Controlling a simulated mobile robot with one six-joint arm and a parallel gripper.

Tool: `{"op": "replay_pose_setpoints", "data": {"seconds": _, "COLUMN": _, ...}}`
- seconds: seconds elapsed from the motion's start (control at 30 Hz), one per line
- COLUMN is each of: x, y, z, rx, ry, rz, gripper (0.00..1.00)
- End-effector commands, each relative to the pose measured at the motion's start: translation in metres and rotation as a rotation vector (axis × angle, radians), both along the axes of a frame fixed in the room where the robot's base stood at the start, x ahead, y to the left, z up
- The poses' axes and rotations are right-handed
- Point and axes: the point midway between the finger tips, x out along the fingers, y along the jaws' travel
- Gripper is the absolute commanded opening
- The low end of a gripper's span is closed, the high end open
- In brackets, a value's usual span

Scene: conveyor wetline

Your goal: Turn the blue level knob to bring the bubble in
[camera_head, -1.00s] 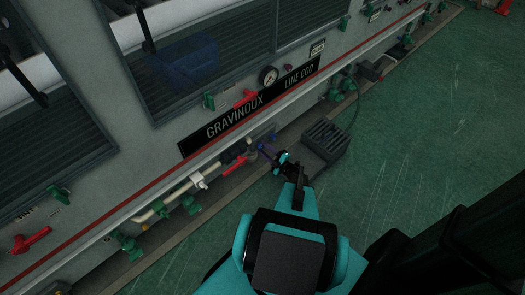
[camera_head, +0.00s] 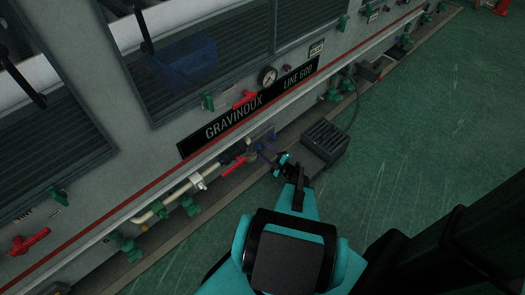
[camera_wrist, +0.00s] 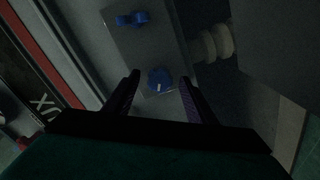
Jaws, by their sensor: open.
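A round blue knob (camera_wrist: 160,82) with a white mark sits on a grey plate (camera_wrist: 125,45) in the wrist view. A second, winged blue knob (camera_wrist: 132,19) is farther up the same plate. My gripper (camera_wrist: 160,77) is open, with one dark purple finger on each side of the round knob. Gaps show between the knob and both fingers. In the head view my gripper (camera_head: 266,151) is low at the machine's front, below the black name strip (camera_head: 248,108). I cannot make out a level bubble in either view.
A dark slotted box (camera_head: 325,140) stands on the floor right of my gripper. A red lever (camera_head: 233,165) and a pale pipe (camera_head: 165,205) with green valves lie to the left. In the wrist view a pale round fitting (camera_wrist: 213,43) is right of the plate. Green floor is open at right.

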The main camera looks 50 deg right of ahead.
Motion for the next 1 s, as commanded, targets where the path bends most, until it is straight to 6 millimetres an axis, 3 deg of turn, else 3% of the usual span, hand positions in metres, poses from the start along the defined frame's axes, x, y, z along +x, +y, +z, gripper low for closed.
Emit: {"op": "replay_pose_setpoints", "data": {"seconds": 1.0, "x": -0.116, "y": 0.008, "z": -0.001, "rx": 0.0, "ry": 0.0, "rz": -0.001, "gripper": 0.51}}
